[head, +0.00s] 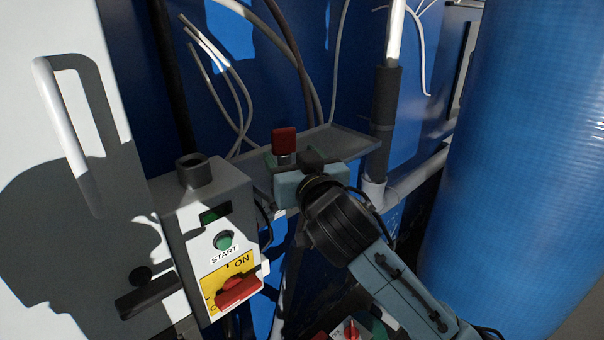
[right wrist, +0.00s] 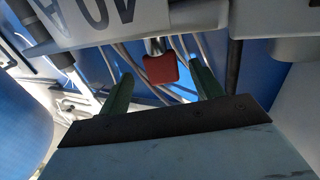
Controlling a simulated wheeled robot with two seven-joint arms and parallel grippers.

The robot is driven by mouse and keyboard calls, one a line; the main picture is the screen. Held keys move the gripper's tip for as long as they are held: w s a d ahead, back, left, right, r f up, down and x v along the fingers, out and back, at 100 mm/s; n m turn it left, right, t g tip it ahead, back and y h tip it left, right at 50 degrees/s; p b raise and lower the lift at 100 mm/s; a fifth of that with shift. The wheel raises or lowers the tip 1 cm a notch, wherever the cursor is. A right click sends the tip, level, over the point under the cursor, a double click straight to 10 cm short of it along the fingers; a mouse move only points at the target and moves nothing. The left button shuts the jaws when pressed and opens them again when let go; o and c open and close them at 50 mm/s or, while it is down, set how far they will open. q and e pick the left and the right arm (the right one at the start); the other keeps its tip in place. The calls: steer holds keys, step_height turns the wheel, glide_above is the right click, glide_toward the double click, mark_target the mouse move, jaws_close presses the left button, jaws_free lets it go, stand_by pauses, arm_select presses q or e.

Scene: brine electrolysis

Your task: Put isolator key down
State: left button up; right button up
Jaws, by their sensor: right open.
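The isolator key has a red head (head: 285,141) and a short metallic stem. It stands upright at the grey shelf (head: 345,141), just beyond my right gripper (head: 283,160). In the right wrist view the red key (right wrist: 160,69) shows between the two green fingers of the right gripper (right wrist: 161,72), with a gap on each side. The fingers are spread and grip nothing. The gripper body hides the key's lower end in the head view. My left gripper is not in view.
A grey control box (head: 207,232) with a green START button (head: 223,240) and a red switch (head: 238,290) stands left of my right arm. A white cabinet (head: 65,150) is at far left. A large blue cylinder (head: 525,170) fills the right. Cables hang behind the shelf.

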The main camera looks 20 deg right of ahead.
steer(key=s, duration=0.5)
stand_by(0.8)
